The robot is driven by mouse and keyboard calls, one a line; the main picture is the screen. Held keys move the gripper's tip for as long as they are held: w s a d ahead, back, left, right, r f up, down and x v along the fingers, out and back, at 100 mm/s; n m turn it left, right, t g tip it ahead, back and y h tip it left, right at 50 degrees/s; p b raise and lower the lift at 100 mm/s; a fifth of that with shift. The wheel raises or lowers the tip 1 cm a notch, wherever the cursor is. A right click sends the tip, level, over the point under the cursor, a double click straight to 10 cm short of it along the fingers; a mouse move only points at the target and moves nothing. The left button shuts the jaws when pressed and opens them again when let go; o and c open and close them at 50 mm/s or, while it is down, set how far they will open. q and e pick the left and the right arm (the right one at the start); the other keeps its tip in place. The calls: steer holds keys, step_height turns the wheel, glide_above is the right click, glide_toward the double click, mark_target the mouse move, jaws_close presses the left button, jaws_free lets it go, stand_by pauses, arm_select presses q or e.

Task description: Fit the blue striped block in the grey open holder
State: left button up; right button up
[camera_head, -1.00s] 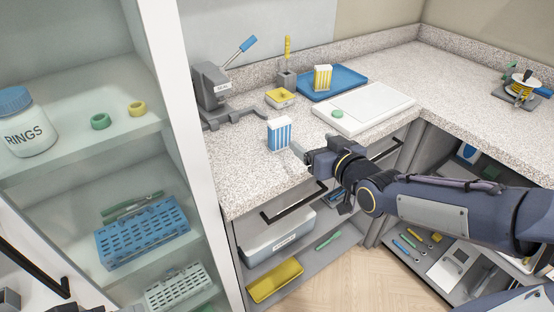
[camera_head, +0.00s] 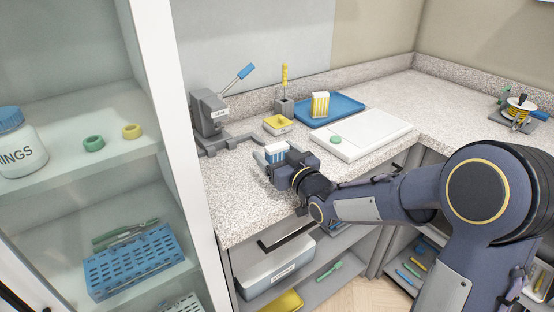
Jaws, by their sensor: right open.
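The blue striped block (camera_head: 276,149) stands on the speckled counter near its front edge, its lower part hidden by my right gripper. My right gripper (camera_head: 270,164) is open, with its fingers at the block; I cannot tell whether they touch it. A small grey block-shaped holder (camera_head: 284,107) stands further back by the wall with a yellow-handled tool upright in it. I cannot tell whether this is the grey open holder of the task; no empty grey holder shows clearly. My left gripper is not in view.
A grey press with a blue lever (camera_head: 210,113) stands left of the block. A glass-shelved cabinet borders the left.

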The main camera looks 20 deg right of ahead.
steer(key=shift+c, duration=0.3)
steer(key=c, duration=1)
